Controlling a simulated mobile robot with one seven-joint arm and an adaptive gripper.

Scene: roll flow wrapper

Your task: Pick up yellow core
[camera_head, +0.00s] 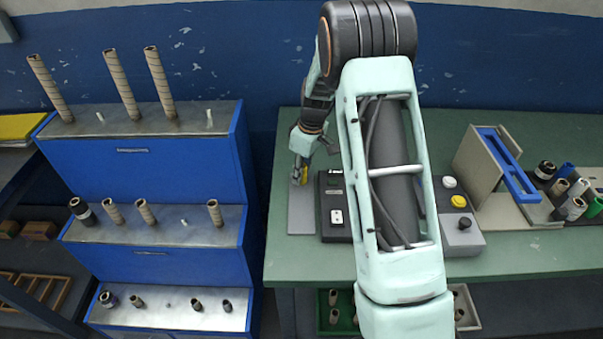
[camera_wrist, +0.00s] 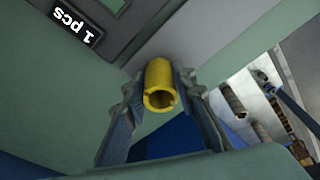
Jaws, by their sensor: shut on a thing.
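The yellow core (camera_wrist: 158,77) is a short hollow tube, seen end-on from above in the wrist view, with its open end toward the camera. My gripper (camera_wrist: 160,88) is shut on it, with one finger against each side. In the head view my gripper (camera_head: 299,172) is over the grey plate (camera_head: 301,218) at the left part of the green table, and only a small bit of yellow shows beside the fingers. I cannot tell whether the core touches the plate.
A black device (camera_head: 334,218) stands right of the plate. A grey control box (camera_head: 462,222) with a yellow button is farther right. A blue stepped rack (camera_head: 150,165) with several cardboard tubes stands left of the green table (camera_head: 520,255). A beige and blue holder (camera_head: 490,160) is at the right.

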